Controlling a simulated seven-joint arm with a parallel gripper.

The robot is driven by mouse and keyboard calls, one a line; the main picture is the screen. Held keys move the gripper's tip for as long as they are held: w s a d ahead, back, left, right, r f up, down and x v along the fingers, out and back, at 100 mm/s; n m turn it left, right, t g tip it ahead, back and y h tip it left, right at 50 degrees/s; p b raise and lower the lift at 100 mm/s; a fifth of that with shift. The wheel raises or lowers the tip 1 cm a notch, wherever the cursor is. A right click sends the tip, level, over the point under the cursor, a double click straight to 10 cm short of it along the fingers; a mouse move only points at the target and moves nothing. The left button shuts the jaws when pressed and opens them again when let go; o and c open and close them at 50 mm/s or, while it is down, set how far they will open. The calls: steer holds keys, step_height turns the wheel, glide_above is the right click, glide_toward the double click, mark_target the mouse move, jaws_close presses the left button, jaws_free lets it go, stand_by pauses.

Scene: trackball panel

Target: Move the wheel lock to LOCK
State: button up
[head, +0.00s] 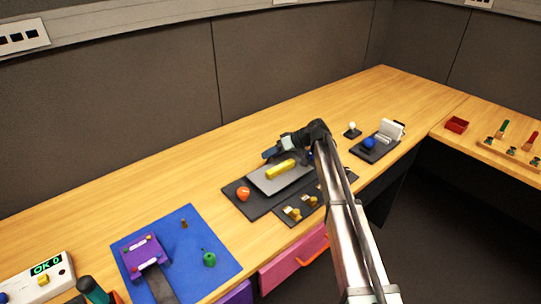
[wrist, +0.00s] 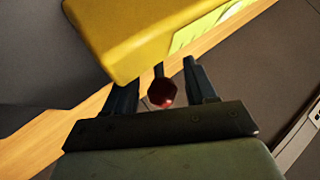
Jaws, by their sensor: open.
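My gripper (head: 272,152) is at the far side of a dark panel (head: 259,207) with a grey plate in the middle of the bench. In the wrist view my gripper (wrist: 162,75) is open. A dark red rounded knob (wrist: 163,92) shows between its fingers, with a thin dark stem behind it; contact cannot be told. A large yellow block (wrist: 150,35) with a yellow-green label fills the top of the wrist view. In the head view a yellow bar (head: 280,170) lies over the grey plate. No LOCK marking can be read, and I cannot tell which part is the wheel lock.
An orange-red ball (head: 243,194) sits at the panel's left end. Brass switches (head: 292,213) are in front. A blue ball on a dark base (head: 369,143) and a white knob (head: 352,127) stand to the right. A blue mat (head: 205,235) lies left. The bench behind is clear.

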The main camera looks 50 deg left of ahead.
steer(key=shift+s+a+f, duration=0.3)
steer(key=shift+a+f, duration=0.05)
steer(key=shift+f, duration=0.05)
jaws_close()
stand_by(0.4)
